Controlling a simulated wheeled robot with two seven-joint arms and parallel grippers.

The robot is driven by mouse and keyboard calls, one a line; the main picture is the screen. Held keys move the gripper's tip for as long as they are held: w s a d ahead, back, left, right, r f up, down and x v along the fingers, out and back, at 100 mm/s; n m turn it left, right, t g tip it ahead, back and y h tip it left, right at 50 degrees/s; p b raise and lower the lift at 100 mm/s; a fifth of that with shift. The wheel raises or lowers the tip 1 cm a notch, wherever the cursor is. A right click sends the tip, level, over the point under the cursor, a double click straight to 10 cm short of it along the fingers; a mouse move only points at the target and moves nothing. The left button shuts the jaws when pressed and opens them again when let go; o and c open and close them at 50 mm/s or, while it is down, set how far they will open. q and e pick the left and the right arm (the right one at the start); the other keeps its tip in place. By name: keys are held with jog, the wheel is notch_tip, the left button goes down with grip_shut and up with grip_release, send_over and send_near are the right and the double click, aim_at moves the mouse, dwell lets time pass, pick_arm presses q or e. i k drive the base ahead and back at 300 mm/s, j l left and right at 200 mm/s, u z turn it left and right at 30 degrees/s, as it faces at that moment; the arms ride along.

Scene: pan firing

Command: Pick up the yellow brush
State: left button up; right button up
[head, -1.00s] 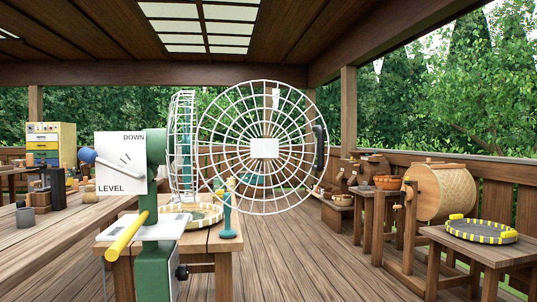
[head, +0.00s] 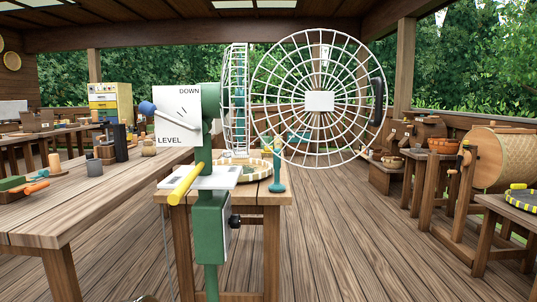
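I cannot pick out a yellow brush with certainty. On the near left table lie a green tool (head: 12,183) and orange-handled tools (head: 37,187), too small to identify. A teal stand (head: 277,178) with a small yellowish top stands at the edge of the small wooden table by the fan. A thick yellow bar (head: 186,184) sticks out from the green machine in front. Neither of my grippers can be made out; only an unclear sliver shows at the bottom edge.
The green machine's post (head: 211,240) and the white wire fan guard (head: 340,130) block the middle. The long wooden table (head: 75,215) runs along the left. A yellow-rimmed tray (head: 525,198) rests on a stand at right. The floor (head: 370,250) between is open.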

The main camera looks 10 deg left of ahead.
aim_at(267, 151)
jog(key=i+l+u, duration=0.15)
jog(key=i+u, duration=0.25)
jog(key=i+l+u, duration=0.25)
jog(key=i+u, duration=0.15)
